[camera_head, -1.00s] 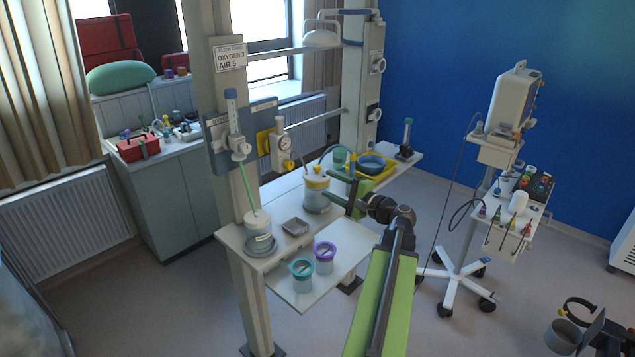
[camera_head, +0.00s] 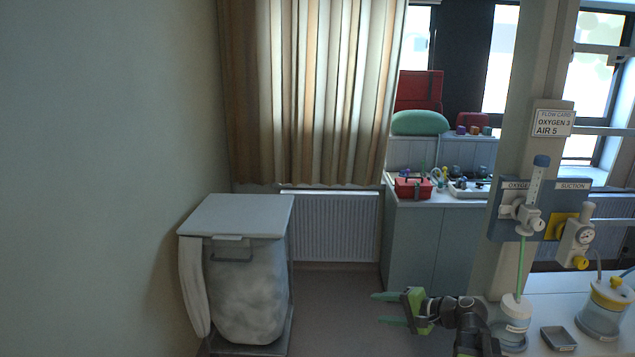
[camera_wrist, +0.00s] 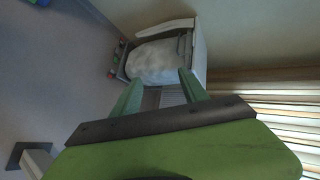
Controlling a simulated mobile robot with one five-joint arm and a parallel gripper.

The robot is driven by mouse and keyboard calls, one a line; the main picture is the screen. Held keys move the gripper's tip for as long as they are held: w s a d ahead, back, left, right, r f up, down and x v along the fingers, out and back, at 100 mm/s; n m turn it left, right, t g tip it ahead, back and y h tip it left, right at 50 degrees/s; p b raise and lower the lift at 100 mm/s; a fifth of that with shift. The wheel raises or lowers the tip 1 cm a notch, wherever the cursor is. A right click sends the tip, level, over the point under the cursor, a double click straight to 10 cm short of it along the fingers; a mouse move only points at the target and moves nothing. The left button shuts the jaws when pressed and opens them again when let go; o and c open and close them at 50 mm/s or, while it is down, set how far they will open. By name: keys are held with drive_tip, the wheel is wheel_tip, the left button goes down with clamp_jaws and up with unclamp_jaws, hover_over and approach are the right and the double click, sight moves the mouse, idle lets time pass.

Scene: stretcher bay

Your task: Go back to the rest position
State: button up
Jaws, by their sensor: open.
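My gripper (camera_head: 385,309) is at the lower middle of the head view, its green fingers pointing left over the bare floor. The fingers are apart with nothing between them. In the wrist view my gripper (camera_wrist: 160,88) also shows open and empty, with the laundry bin beyond the fingertips. My dark wrist and arm joints reach in from the bottom right, beside the equipment table.
A lidded laundry bin (camera_head: 247,285) stands at the left by the wall. A radiator (camera_head: 333,227) is behind it. The equipment table (camera_head: 560,345) with canisters and a post (camera_head: 505,215) is at the right. Free floor (camera_head: 345,300) lies between.

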drive_tip(key=s+a+f+n+g+h+b, duration=0.1)
drive_tip(key=s+a+f+n+g+h, duration=0.55)
drive_tip(key=a+f, duration=0.65)
drive_tip(key=s+d+f+n+g+h, duration=0.2)
drive_tip(key=s+d, duration=0.4)
drive_tip(key=d, duration=0.3)
drive_tip(key=shift+s+h, duration=0.4)
drive_tip(key=shift+h, duration=0.15)
drive_tip(key=shift+d+n, duration=0.1)
drive_tip(key=shift+n, duration=0.15)
drive_tip(key=shift+c, duration=0.2)
